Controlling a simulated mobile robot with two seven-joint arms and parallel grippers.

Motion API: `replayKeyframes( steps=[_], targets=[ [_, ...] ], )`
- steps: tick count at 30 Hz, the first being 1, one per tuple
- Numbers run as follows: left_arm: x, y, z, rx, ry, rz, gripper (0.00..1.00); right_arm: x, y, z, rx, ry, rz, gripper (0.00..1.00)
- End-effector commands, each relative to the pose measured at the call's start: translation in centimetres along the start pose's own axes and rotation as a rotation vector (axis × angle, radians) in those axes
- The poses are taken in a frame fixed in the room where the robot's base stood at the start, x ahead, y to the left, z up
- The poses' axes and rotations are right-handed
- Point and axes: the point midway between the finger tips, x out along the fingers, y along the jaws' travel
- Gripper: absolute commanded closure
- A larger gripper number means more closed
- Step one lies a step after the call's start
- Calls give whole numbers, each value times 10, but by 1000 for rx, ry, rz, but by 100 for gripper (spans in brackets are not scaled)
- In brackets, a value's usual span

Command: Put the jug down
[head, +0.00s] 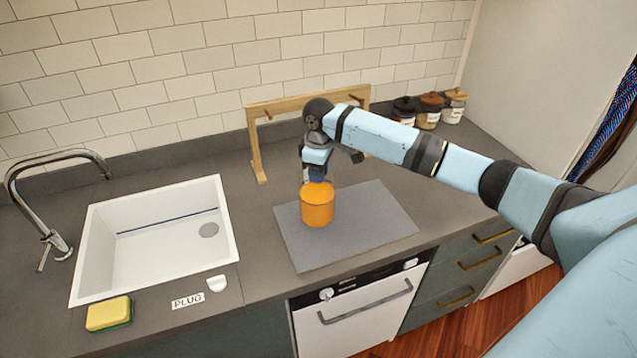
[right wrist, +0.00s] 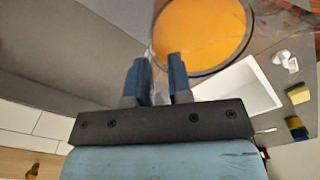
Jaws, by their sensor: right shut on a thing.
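The jug (head: 317,206) looks like an orange cylinder in the head view, over the left part of a grey mat (head: 375,222). I cannot tell whether its base touches the mat. The right wrist view shows the jug (right wrist: 203,35) from above, with a round orange surface inside a clear wall. My right gripper (head: 316,178) is above the jug, pointing down, and shut on its upper edge or handle; the exact grip is hard to see. Its two blue fingers (right wrist: 158,78) stand close together at the jug's rim. My left gripper is not in view.
Left of the mat is a white sink (head: 150,240) with a tap (head: 55,200). A sponge (head: 109,314), a PLUG label (head: 187,300) and a white plug (head: 217,284) lie in front. A wooden rack (head: 256,150) and several jars (head: 429,108) stand behind. The mat's right side is clear.

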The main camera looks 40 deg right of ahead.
Motion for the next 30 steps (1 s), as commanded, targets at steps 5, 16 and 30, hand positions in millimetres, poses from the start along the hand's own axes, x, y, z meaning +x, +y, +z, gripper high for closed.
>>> replayKeyframes(
  steps=[5,16,30],
  targets=[
    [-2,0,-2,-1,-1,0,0,14,0,1,1,0,0,100],
    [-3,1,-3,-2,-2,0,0,41,0,0,0,2,1,100],
    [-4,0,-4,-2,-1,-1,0,44,0,1,0,-1,0,55]
  ],
)
